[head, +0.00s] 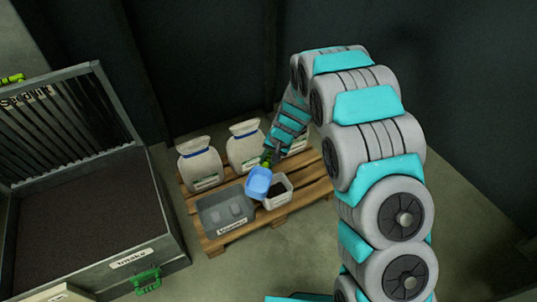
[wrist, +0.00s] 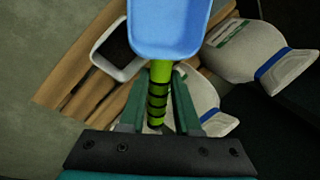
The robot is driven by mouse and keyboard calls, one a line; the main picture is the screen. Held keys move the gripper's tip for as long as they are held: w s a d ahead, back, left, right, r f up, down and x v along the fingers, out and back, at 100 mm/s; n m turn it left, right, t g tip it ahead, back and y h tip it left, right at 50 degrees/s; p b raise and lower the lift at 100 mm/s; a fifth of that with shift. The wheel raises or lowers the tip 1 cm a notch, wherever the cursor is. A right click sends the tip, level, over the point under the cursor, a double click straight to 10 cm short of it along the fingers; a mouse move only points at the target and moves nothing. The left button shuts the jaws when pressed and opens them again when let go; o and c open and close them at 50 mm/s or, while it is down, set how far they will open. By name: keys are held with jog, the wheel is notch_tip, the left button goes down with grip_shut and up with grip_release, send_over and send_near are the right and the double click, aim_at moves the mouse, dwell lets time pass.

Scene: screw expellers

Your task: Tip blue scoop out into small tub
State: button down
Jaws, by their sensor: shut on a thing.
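The blue scoop (head: 258,184) hangs over the pallet, between a grey bin and a small white tub (head: 281,196) with dark material in it. No dark material shows in the scoop's blue bowl. In the wrist view the scoop's bowl (wrist: 170,28) is at the top and partly covers the white tub's right edge (wrist: 136,70). My gripper (wrist: 158,100) is shut on the scoop's green handle with black bands. In the head view my gripper (head: 268,157) is small and partly hidden behind the arm. I cannot tell the exact height of the scoop above the tub.
Several white sacks (head: 200,163) stand behind. A large open machine trough (head: 85,215) of dark material is at the left. Dark walls close the back.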

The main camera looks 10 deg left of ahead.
jog(key=shift+s+a+r+h+p, duration=0.1)
jog(key=shift+s+r+h+p, duration=0.3)
jog(key=shift+p, duration=1.1)
jog(key=shift+f+h+p, duration=0.2)
jog(key=shift+h+p, duration=0.1)
jog(key=shift+p, duration=0.1)
jog(key=d+r+n, duration=0.2)
jog(key=d+r, duration=1.6)
jog(key=d, duration=0.4)
jog(key=shift+d+g, duration=0.3)
jog(key=shift+d, duration=0.05)
